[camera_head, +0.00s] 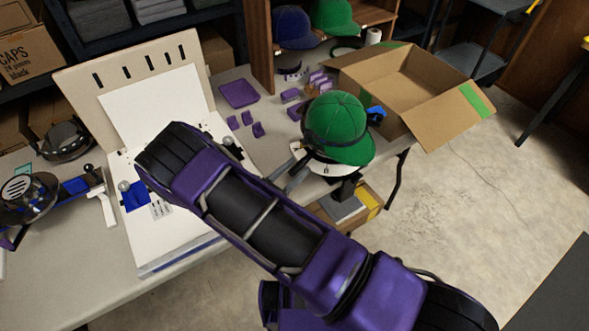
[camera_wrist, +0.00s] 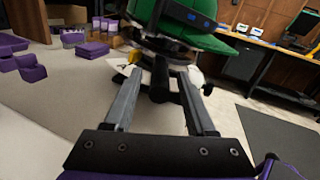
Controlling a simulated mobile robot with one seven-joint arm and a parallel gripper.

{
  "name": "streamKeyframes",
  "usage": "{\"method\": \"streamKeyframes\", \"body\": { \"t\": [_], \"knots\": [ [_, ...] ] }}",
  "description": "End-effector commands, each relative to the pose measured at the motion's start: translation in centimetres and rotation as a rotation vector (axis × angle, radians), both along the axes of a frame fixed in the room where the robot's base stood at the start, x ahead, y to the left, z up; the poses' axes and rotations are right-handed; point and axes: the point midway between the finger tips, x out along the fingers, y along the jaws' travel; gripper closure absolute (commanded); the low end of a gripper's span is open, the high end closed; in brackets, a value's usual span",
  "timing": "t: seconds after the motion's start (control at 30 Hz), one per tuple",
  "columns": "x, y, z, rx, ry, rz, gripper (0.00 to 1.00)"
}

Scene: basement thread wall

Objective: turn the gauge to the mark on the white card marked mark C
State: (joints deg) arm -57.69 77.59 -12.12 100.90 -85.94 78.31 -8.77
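A green cap (camera_head: 338,122) sits on a dark cap stand near the table's right edge; the cap also fills the top of the wrist view (camera_wrist: 190,28). A white piece (camera_head: 343,168) shows under the cap, but I cannot read any mark on it. I cannot tell which part is the gauge. My gripper (camera_wrist: 161,74) is open, with its two grey fingers apart and pointing at the stand's base below the cap. A dark post (camera_wrist: 160,82) of the stand shows between the fingertips. I cannot tell whether the fingers touch it. My arm hides part of the table in the head view.
An open cardboard box (camera_head: 405,80) stands behind the cap. Small purple blocks (camera_head: 258,130) and a purple tray (camera_head: 239,93) lie left of it. A white board (camera_head: 155,105) on a stand is at left. Concrete floor (camera_head: 460,190) is clear at right.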

Motion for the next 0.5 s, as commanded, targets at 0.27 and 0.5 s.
{"method": "streamKeyframes", "body": {
  "t": [0.27,0.5],
  "knots": [
    [-0.03,0.02,0.00,0.000,0.000,0.000,0.96],
    [-0.04,0.03,0.00,0.000,0.000,0.000,1.00]
  ]
}}
